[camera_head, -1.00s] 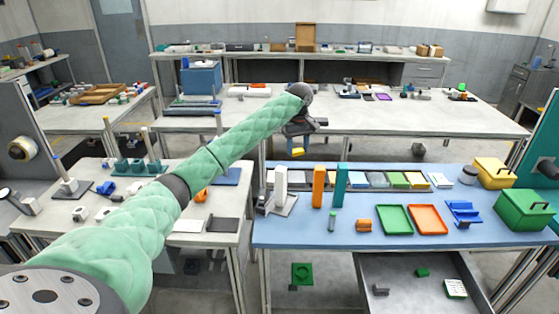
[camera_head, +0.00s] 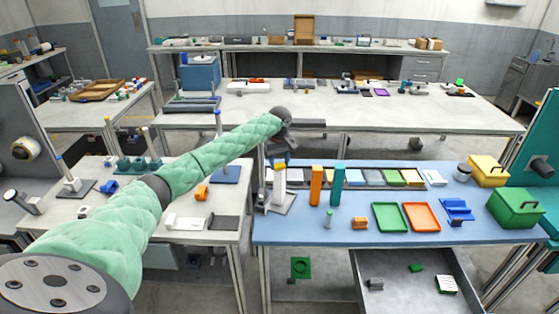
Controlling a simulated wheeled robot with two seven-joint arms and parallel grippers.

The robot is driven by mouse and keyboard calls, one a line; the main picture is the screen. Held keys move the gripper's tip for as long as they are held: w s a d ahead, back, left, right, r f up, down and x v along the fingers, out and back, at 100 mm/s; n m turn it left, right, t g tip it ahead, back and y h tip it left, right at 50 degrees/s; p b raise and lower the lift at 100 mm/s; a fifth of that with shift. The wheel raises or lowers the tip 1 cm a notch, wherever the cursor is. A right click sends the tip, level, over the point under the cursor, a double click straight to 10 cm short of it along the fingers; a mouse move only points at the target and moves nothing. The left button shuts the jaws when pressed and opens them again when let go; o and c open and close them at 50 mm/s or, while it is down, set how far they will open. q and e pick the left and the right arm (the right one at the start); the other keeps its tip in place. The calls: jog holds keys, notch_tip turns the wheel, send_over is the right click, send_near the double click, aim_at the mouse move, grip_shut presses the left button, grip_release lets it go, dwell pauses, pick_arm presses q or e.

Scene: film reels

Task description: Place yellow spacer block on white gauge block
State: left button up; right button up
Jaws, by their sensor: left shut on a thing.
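My left gripper (camera_head: 280,161) reaches in from the left and points down over the left end of the blue-topped table. It is shut on the small yellow spacer block (camera_head: 280,167), which shows just under the fingers. The upright white gauge block (camera_head: 280,186) stands directly below, on a grey plate. The yellow block lines up with its top in this view; I cannot tell whether they touch or a small gap is left. My right gripper is not in view.
An orange upright block (camera_head: 316,185) and a teal one (camera_head: 338,184) stand close to the right. Green (camera_head: 390,217) and orange (camera_head: 422,217) trays lie farther right on the blue table (camera_head: 300,233). An open drawer (camera_head: 400,297) is below.

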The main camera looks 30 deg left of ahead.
aim_at(280, 165)
pick_arm(q)
jog(key=shift+f, duration=0.1)
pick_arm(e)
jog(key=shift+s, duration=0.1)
pick_arm(q)
jog(key=o, duration=1)
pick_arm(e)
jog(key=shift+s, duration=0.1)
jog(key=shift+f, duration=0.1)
pick_arm(q)
notch_tip(280, 165, up, 6)
jog(key=b, duration=0.4)
jog(key=shift+r, duration=0.25)
jog(key=shift+r+b, duration=0.85)
jog(key=shift+r, duration=1.95)
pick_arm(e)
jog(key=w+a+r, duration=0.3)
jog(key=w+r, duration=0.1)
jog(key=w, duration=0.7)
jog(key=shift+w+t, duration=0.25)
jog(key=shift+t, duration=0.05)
pick_arm(q)
jog(key=shift+d+f, duration=0.1)
